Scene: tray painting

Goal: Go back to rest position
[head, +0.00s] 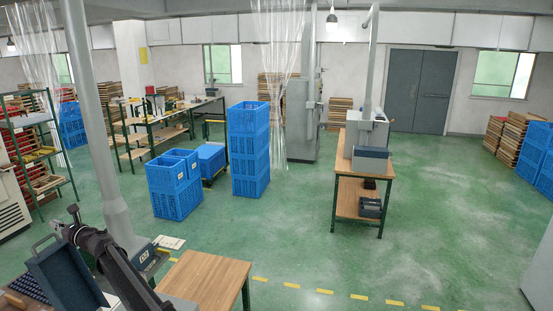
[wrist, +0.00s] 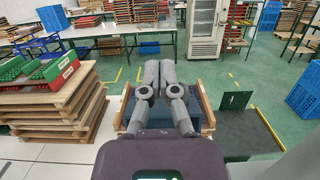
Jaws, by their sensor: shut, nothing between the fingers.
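My gripper (wrist: 149,62) is in the middle of the wrist view, its two grey fingers pointing away from the camera. The fingers are close together with nothing held between them. In the head view my dark arm reaches up and left from the bottom edge, and the gripper end (head: 74,222) shows at the lower left. It is small there and partly overlaps a blue-grey box-like thing with a handle (head: 62,278). In the wrist view the fingers overlap a dark blue container on a wooden base (wrist: 203,112).
A wooden-topped table (head: 208,273) stands just right of my arm. A grey duct pole (head: 90,120) rises beside it. Blue crates (head: 248,150) and a workbench (head: 362,160) stand farther off. Stacked wooden trays (wrist: 45,110) lie left in the wrist view. Green floor (head: 300,240) is open.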

